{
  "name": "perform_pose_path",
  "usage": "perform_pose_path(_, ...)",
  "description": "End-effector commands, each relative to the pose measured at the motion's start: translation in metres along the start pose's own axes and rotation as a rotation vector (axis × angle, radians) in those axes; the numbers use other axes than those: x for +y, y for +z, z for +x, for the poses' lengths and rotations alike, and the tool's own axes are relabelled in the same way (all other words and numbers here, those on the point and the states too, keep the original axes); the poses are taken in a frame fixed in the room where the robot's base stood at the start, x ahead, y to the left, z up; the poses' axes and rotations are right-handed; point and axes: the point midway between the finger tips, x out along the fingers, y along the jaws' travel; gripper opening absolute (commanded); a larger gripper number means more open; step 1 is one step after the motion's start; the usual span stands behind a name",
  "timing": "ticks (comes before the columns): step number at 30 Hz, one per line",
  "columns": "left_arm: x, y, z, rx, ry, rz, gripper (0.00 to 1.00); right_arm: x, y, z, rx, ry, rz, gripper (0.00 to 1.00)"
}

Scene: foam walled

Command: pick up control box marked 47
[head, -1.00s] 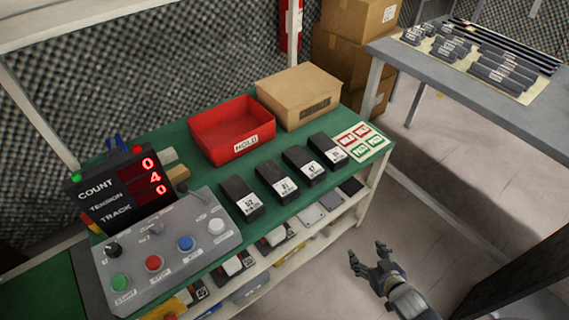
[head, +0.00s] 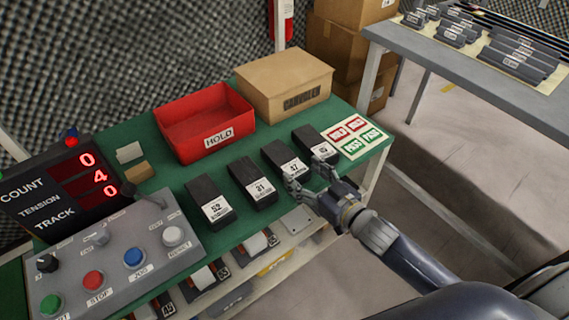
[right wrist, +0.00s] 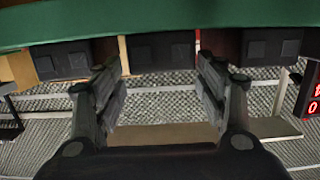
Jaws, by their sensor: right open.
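The control box whose label looks like 47 (head: 283,158) is black and lies on the green bench top (head: 150,195), third from the left in a row of similar black boxes. My right gripper (head: 308,177) is open and empty, at the bench's front edge just in front of this box and its right neighbour. In the right wrist view its two fingers (right wrist: 160,88) stand apart. Black boxes (right wrist: 160,50) show beyond them, in a seemingly upside-down picture; their labels cannot be read there. My left gripper is not in view.
Boxes marked 52 (head: 210,202) and 31 (head: 252,182) lie to the left, another black box (head: 312,142) to the right. A red HOLD bin (head: 205,125) and a cardboard box (head: 285,85) stand behind. A control panel (head: 115,260) and display (head: 65,190) are at left.

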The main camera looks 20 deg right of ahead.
Motion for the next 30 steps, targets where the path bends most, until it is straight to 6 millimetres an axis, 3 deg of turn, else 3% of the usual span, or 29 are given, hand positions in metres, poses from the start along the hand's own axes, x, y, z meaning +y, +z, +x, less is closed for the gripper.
perform_pose_path(8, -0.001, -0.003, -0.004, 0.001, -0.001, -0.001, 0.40, -0.001, 0.001, 0.015, 0.002, 0.000, 0.000, 0.66)
perform_pose_path(18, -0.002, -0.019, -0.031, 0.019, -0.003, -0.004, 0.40, -0.002, 0.006, 0.055, 0.002, 0.000, -0.001, 0.66)
perform_pose_path(28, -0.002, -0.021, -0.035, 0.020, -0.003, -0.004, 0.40, -0.003, 0.006, 0.060, 0.000, 0.000, -0.001, 0.66)
perform_pose_path(30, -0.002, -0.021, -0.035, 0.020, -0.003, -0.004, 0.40, -0.003, 0.006, 0.060, 0.000, 0.000, -0.001, 0.52)
